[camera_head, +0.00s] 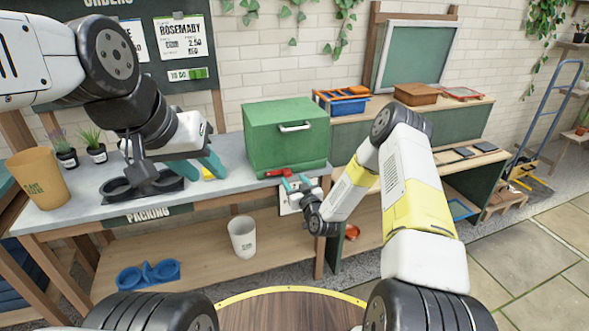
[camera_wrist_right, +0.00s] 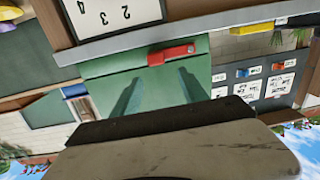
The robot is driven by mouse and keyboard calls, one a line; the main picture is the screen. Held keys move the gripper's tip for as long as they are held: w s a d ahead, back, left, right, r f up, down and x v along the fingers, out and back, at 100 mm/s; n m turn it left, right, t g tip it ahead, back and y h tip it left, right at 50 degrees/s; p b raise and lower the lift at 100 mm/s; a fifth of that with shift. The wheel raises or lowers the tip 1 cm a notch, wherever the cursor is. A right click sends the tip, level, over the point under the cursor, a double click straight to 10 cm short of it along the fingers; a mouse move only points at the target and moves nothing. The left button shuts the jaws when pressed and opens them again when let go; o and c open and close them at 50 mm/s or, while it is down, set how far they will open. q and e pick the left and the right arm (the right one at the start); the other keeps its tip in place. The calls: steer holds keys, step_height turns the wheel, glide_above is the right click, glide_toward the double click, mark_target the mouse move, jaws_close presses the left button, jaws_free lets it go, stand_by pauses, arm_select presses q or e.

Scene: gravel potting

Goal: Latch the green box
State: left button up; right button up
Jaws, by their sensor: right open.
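The green box (camera_head: 285,140) stands shut-looking on the grey bench, with a silver handle on its front face. A red latch (camera_head: 278,173) sits low on its front edge. In the right wrist view the latch (camera_wrist_right: 170,54) lies just beyond the fingertips, against the green box (camera_wrist_right: 105,68). My right gripper (camera_head: 295,183) is open and empty in front of the latch, its fingers apart; I cannot tell if they touch anything. My left gripper (camera_head: 212,164) is over the bench to the left of the box; its finger gap is not clear.
A yellow item (camera_head: 208,174) lies by the left gripper. Potted plants (camera_head: 92,147) and a tan pot (camera_head: 39,178) stand at the left of the bench. A white cup (camera_head: 243,237) is on the lower shelf. Blue and brown trays (camera_head: 416,94) sit on the bench at right.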

mark_target(289, 175)
steer(key=shift+m+t+h, duration=0.3)
steer(key=w, duration=0.2)
steer(key=w+a+f, duration=0.1)
steer(key=w, duration=0.1)
steer(key=w+a, duration=0.1)
steer(key=w, duration=0.1)
steer(key=shift+w+f, duration=0.2)
steer(key=shift+f, duration=0.15)
steer(key=shift+c, duration=0.2)
steer(key=shift+d, duration=0.1)
jaws_close()
stand_by(0.8)
